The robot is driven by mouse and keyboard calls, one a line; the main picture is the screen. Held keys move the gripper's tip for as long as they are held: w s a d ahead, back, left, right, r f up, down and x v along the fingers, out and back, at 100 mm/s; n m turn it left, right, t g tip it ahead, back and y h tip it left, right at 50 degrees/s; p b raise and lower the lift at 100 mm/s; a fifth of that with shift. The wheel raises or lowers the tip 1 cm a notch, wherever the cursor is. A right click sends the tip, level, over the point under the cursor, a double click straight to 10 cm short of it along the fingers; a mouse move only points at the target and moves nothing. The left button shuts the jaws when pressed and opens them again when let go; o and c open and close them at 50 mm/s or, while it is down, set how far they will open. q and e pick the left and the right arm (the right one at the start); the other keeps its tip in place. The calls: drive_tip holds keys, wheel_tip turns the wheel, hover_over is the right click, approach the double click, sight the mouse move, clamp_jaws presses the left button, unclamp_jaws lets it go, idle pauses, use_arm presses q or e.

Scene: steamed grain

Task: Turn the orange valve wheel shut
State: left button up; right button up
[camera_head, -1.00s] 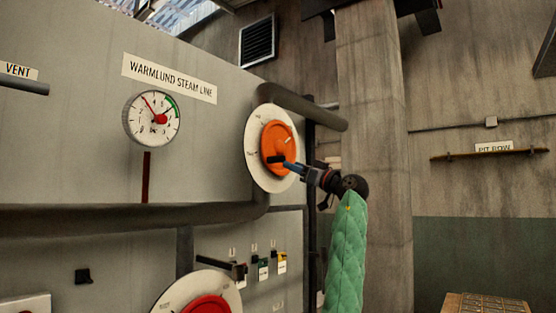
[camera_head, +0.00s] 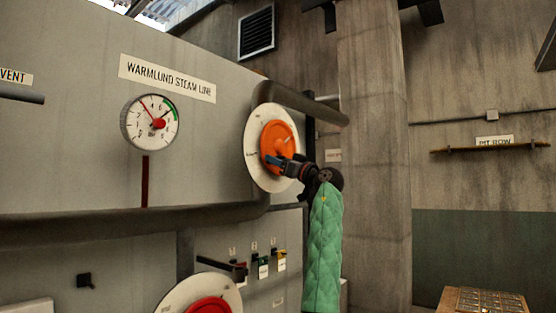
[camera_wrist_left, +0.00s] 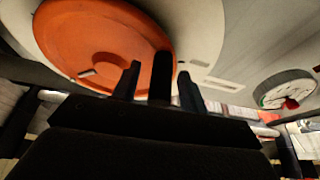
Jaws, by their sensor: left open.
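The orange valve wheel (camera_head: 279,136) is mounted on a round white plate (camera_head: 257,178) on the grey panel. My left gripper (camera_head: 272,160), on the green-sleeved arm, is at the wheel's lower part. In the left wrist view the orange wheel (camera_wrist_left: 85,45) fills the upper left, with a small pale mark on its face. There the gripper (camera_wrist_left: 158,86) is open, its two dark fingers apart on either side of a dark upright piece (camera_wrist_left: 161,76). This looks like the wheel's handle; I cannot tell whether the fingers touch it. My right gripper is not in view.
A pressure gauge (camera_head: 150,122) with a red pointer hub hangs left of the wheel. A thick pipe (camera_head: 300,103) runs just above it. A red wheel (camera_head: 209,305) sits below, near several small coloured tags. A concrete pillar (camera_head: 372,150) stands to the right.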

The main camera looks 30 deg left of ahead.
use_arm(q)
clamp_jaws()
drive_tip(key=shift+s, duration=0.1)
drive_tip(key=shift+r, duration=0.1)
